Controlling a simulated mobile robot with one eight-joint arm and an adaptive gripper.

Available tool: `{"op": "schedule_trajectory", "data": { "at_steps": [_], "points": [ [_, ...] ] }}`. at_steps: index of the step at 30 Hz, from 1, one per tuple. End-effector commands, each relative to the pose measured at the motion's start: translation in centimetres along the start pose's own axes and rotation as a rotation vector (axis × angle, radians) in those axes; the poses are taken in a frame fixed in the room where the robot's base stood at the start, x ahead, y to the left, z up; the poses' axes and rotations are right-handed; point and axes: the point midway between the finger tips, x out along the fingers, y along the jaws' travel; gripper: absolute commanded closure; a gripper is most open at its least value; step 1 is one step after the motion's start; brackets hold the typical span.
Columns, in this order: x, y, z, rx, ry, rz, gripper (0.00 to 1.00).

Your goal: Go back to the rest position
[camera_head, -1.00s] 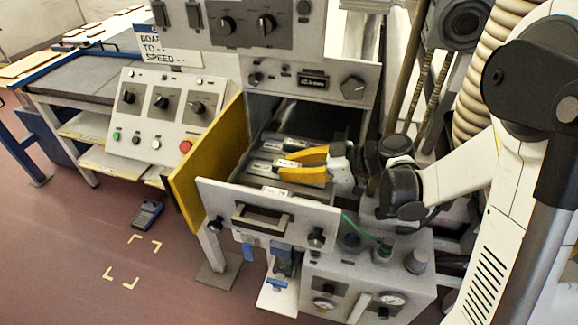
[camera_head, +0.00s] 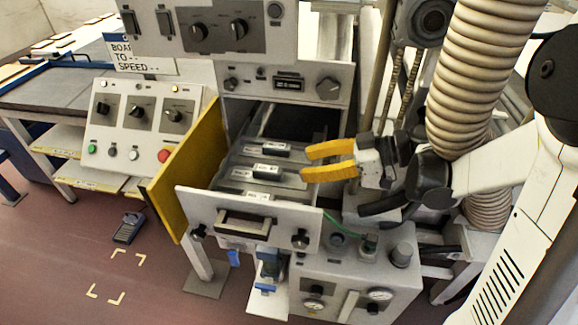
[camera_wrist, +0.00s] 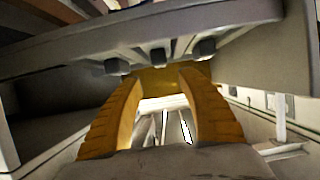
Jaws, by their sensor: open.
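My gripper (camera_head: 305,163) has two yellow fingers and shows in the head view at the right side of an open drawer (camera_head: 205,203). Its fingers are apart with nothing between them, and they point left over the drawer's right edge. In the wrist view my gripper (camera_wrist: 160,88) is also open and empty, under a grey overhanging part. The drawer holds labelled grey items (camera_head: 262,150) in rows, left of my fingertips.
A yellow door (camera_head: 180,170) stands open left of the drawer. A control box with gauges (camera_head: 350,285) sits below right. A ribbed hose (camera_head: 478,75) hangs near my arm. A sloped control panel (camera_head: 140,118) is at left. A handheld device (camera_head: 129,227) lies on the floor.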

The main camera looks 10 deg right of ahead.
Motion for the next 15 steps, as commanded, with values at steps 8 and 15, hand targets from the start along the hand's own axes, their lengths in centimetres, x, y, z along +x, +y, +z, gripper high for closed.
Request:
{"op": "schedule_trajectory", "data": {
  "at_steps": [8,15],
  "points": [
    [-1.5,-0.1,-0.1,0.005,-0.003,0.0,0.53],
    [-1.2,-2.6,-1.4,0.226,-0.19,0.068,0.53]
  ]
}}
